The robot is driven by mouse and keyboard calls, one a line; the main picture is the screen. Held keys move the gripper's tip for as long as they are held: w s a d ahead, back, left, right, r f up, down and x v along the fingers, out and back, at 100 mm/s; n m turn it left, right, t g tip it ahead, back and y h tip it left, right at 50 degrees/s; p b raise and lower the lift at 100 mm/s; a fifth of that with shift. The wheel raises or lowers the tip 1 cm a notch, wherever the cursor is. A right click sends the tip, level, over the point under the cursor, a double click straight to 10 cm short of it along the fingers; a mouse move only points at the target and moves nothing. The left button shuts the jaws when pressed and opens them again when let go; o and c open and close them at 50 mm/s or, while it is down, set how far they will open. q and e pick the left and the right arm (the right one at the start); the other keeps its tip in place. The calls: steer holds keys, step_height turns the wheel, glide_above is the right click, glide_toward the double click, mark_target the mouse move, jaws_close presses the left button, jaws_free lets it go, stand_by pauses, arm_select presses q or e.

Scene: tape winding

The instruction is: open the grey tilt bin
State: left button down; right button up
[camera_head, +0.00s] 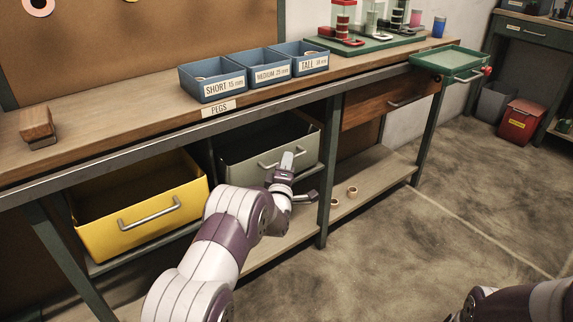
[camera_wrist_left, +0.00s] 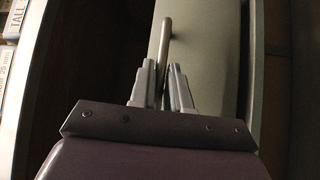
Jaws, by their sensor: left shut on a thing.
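The grey tilt bin (camera_head: 240,174) sits under the bench, right of a yellow bin. Its front leans outward and its dark inside shows over the top edge. My left gripper (camera_head: 289,168) is at the right part of the bin's bar handle and partly hides it. In the left wrist view the gripper (camera_wrist_left: 168,85) is shut on the handle (camera_wrist_left: 166,42), in front of the pale grey bin face (camera_wrist_left: 208,40). My right gripper is out of view; only part of that arm shows at the lower right.
The yellow bin (camera_head: 145,238) stands open to the left. A bench leg (camera_head: 328,175) is close right of the grey bin. Blue peg boxes (camera_head: 262,84) stand on the bench above. Small rings (camera_head: 352,191) lie on the lower shelf. The floor in front is clear.

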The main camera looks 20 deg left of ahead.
arm_select(q)
steer(key=s+d+f+m+t+h+b, duration=0.2)
steer(key=s+d+f+m+t+b, duration=0.1)
steer(key=m+b, duration=0.3)
steer(key=shift+d+f+m+t+h+b, duration=0.4)
steer(key=shift+f+t+b, duration=0.25)
steer(key=shift+b, duration=0.45)
steer(key=c, duration=1.2)
jaws_free()
steer(key=shift+o, duration=0.2)
steer(key=shift+r, duration=0.1)
